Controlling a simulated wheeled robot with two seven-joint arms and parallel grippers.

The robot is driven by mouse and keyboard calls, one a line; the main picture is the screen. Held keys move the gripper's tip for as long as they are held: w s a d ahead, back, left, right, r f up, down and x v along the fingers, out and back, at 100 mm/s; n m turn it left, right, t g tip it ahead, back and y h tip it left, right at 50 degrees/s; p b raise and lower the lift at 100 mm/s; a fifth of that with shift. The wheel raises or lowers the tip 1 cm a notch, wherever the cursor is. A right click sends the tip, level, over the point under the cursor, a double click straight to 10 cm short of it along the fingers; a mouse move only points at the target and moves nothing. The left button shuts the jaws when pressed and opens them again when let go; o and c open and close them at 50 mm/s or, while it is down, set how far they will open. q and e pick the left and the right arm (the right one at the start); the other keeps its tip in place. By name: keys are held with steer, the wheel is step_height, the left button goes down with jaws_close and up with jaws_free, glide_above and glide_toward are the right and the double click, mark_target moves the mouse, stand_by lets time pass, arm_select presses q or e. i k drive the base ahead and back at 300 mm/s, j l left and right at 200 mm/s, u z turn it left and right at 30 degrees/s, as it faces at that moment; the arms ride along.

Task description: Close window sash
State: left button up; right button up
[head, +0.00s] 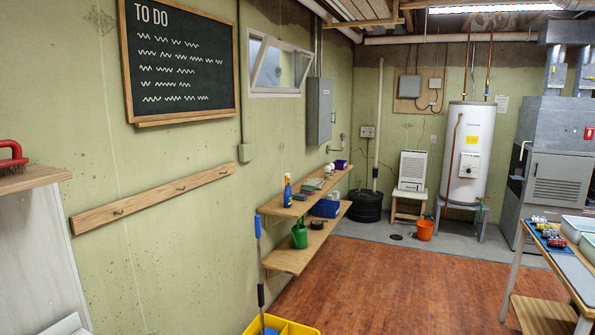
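The window (276,65) is high on the green left wall, to the right of the chalkboard. Its white-framed sash (272,62) is tilted out of the frame into the room, so it stands open. No gripper of mine shows in the head view. No arm of mine shows either.
Wall shelves (290,262) below the window hold a spray bottle (287,191), a green watering can (299,235) and other items. A yellow bucket (280,327) with a blue-handled mop (259,262) stands in front. The wooden floor (400,280) in the middle is clear. A workbench (560,262) stands right.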

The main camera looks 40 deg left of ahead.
mark_target(267, 41)
steer(key=i+l, duration=0.1)
steer(key=i, duration=0.35)
steer(key=i+l, duration=0.1)
steer(key=i, duration=0.4)
steer(key=i+u, duration=0.4)
steer(key=i, duration=1.3)
steer(key=i+u, duration=0.1)
steer(key=i, duration=0.45)
steer(key=i+l+u, duration=0.1)
steer(key=i, duration=0.45)
steer(key=i+l+u, duration=0.1)
steer(key=i, duration=0.45)
